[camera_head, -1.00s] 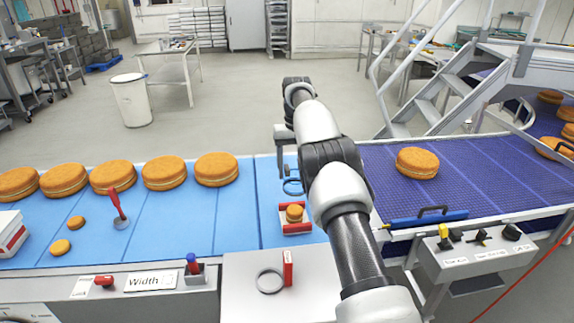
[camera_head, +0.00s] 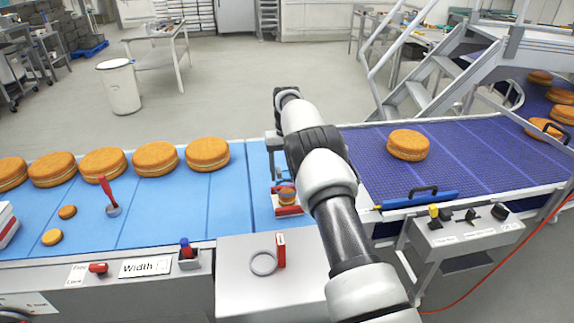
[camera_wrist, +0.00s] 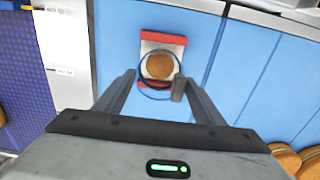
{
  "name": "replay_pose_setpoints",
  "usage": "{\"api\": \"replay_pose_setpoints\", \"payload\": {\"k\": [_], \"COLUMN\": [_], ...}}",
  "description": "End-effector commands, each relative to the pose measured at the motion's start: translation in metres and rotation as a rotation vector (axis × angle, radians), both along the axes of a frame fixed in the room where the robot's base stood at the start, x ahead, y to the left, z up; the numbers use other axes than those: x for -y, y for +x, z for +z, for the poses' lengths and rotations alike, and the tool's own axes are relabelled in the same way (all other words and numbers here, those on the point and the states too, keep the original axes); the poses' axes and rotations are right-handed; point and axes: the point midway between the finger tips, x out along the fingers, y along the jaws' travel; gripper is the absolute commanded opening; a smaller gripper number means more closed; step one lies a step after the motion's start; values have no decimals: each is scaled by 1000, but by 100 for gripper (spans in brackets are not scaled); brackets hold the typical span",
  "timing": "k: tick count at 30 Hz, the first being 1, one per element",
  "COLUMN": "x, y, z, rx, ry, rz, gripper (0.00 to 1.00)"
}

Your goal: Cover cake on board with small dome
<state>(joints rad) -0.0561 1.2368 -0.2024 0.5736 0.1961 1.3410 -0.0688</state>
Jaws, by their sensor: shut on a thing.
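A small round orange-brown cake (camera_head: 287,197) sits on a white board with red ends (camera_head: 290,211) on the light blue belt. In the wrist view the cake (camera_wrist: 160,66) lies on the board (camera_wrist: 163,39) beyond my fingers. My gripper (camera_wrist: 155,84) is shut on a see-through dome, of which mainly the thin dark rim (camera_wrist: 152,97) shows. In the wrist view the rim appears around the lower part of the cake; I cannot tell the height left between them. In the head view my gripper (camera_head: 279,172) is just behind the board, partly hidden by my arm.
A grey ring (camera_head: 264,263) and a red upright block (camera_head: 281,249) are on the white surface in front. A red-handled tool (camera_head: 108,195), small cakes (camera_head: 67,212) and several large cakes (camera_head: 103,164) are to the left. A purple belt (camera_head: 465,150) lies right.

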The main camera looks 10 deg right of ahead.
Motion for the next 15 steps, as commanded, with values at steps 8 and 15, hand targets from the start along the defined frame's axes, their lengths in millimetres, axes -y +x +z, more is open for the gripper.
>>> {"api": "replay_pose_setpoints", "payload": {"k": [8, 15], "x": [0, 0], "y": [-1, 0], "z": [-29, -47], "rx": [-2, -2], "ry": [0, 0], "rz": [0, 0], "gripper": [42, 42]}}
